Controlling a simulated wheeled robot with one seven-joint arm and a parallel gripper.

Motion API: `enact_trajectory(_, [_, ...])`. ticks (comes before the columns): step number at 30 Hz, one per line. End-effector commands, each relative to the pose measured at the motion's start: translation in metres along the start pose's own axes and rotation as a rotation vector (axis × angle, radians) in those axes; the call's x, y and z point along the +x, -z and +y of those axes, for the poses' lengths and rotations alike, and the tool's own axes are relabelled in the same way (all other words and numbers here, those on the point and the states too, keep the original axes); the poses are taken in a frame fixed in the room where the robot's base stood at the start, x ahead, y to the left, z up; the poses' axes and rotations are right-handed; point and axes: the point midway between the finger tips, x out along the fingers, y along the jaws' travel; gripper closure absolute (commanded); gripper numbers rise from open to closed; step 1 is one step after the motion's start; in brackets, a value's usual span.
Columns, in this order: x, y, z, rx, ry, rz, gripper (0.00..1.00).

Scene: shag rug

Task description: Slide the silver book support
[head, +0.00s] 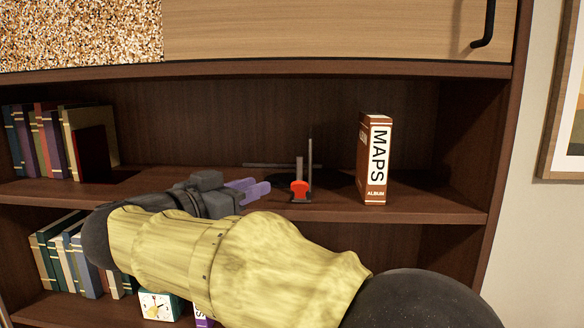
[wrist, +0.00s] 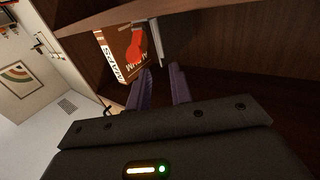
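The silver book support (head: 310,165) stands upright on the middle shelf, a thin grey plate with a dark foot. A red rounded piece (head: 300,187) sits low at its front. In the wrist view, a thin grey upright edge (wrist: 157,42) beyond the fingers looks like the support. My gripper (head: 262,187) reaches in from the left, its purple fingers just left of the support and pointing at it. In the wrist view the fingers (wrist: 161,72) are apart with nothing between them. A small gap seems to separate fingertips and support; contact is not clear.
A brown "MAPS" album (head: 375,160) stands upright right of the support, with bare shelf between. A thin grey bar (head: 270,165) lies behind. Books (head: 50,140) fill the shelf's left end. The shelf board above (head: 300,70) limits height. The right end is clear.

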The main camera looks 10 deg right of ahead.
Motion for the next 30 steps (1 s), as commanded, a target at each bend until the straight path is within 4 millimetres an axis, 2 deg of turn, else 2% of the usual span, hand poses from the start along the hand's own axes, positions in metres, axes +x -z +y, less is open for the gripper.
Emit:
enact_trajectory(12, [0.075, 0.003, 0.001, -0.001, -0.003, 0.001, 0.78])
enact_trajectory(18, [0.105, 0.002, 0.000, -0.002, -0.002, 0.001, 0.78])
enact_trajectory(22, [0.113, 0.001, 0.000, -0.001, 0.000, 0.000, 0.78])
enact_trajectory(30, [0.114, 0.000, 0.000, 0.000, 0.001, 0.000, 0.78])
